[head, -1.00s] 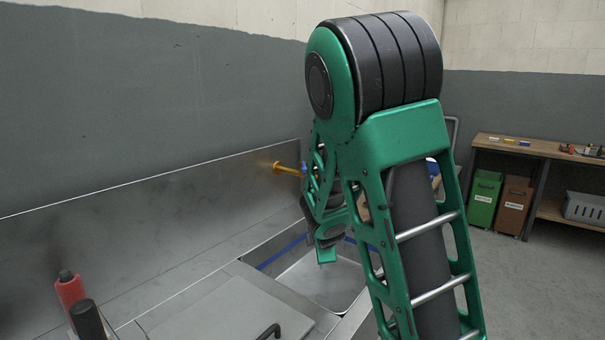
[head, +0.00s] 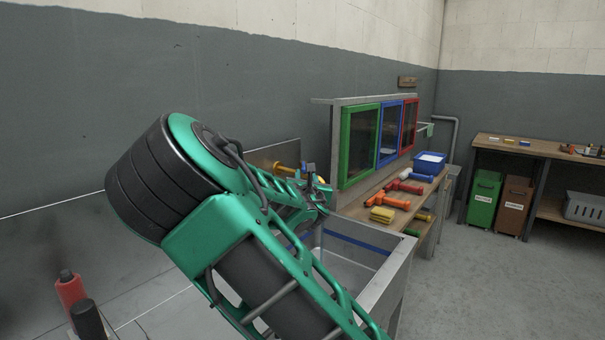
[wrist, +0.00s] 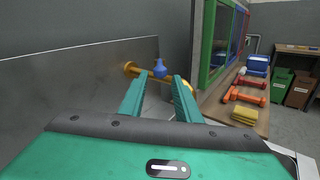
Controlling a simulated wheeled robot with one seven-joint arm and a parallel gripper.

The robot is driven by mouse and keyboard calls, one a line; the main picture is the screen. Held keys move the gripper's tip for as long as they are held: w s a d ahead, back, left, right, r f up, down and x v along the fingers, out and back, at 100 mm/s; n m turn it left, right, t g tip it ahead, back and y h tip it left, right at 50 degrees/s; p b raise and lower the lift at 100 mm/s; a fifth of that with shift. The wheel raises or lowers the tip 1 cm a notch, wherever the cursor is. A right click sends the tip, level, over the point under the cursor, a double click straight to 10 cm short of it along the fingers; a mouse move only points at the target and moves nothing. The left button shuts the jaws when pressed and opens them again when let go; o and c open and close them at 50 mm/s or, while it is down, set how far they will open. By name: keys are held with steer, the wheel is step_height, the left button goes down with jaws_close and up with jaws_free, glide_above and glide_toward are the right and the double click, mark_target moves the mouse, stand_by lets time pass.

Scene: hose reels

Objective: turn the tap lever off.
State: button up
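The brass tap (head: 288,168) sticks out from the steel splashback above the sink. Its blue lever (head: 308,169) is at the outer end, partly hidden by my gripper in the head view. In the wrist view the blue lever (wrist: 160,68) stands upright on the brass tap (wrist: 131,68), just beyond and between my fingertips. My gripper (wrist: 159,80) is open, with its two green fingers apart and nothing held. I cannot tell whether a finger touches the lever.
The steel sink (head: 382,277) lies below my arm. A red bottle (head: 70,291) stands at lower left.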

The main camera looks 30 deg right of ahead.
mark_target(304, 167)
steer(key=x, duration=0.7)
steer(key=shift+w+d, duration=0.1)
steer(key=shift+w, duration=0.1)
jaws_close()
